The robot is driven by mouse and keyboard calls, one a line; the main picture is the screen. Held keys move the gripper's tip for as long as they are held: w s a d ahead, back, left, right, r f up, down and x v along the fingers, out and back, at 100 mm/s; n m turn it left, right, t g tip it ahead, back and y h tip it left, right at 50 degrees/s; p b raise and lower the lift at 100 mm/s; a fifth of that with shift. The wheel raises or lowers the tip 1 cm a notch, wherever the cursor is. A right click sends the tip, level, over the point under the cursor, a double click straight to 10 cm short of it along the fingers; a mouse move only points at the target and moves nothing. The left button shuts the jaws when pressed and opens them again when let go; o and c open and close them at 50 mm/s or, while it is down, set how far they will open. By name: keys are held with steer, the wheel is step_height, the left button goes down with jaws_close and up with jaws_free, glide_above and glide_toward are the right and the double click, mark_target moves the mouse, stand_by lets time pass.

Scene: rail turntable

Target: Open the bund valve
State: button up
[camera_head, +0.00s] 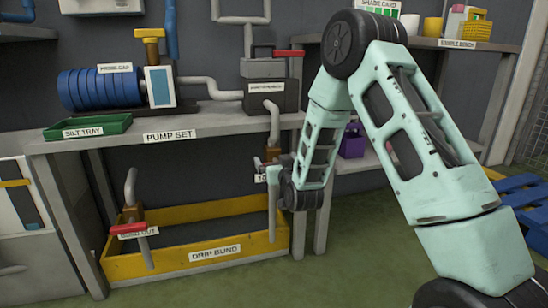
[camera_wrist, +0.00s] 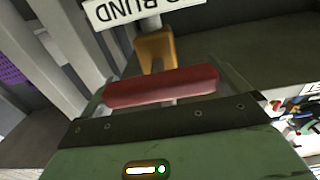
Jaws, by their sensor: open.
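In the wrist view, a red valve handle (camera_wrist: 165,88) lies crosswise in front of my gripper (camera_wrist: 170,74), on a yellow-brown valve body (camera_wrist: 156,48). The handle lies between my two open fingers; I cannot tell whether they touch it. An upside-down label (camera_wrist: 135,10) above it ends in "BUND". In the head view, my wrist (camera_head: 300,190) is beside this pipe under the bench, hiding much of the valve and gripper. Another red-handled valve (camera_head: 128,228), labelled "BUND OUT", stands at the left of the yellow drip bund (camera_head: 190,264).
The grey pump bench (camera_head: 215,122) stands above, with the blue pump (camera_head: 100,89), green silt tray (camera_head: 87,127) and another red-handled valve (camera_head: 288,53). A bench leg (camera_head: 322,215) is close to my wrist. A purple crate (camera_head: 352,141) is at right. Green floor in front is clear.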

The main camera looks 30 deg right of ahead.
steer(key=c, duration=0.6)
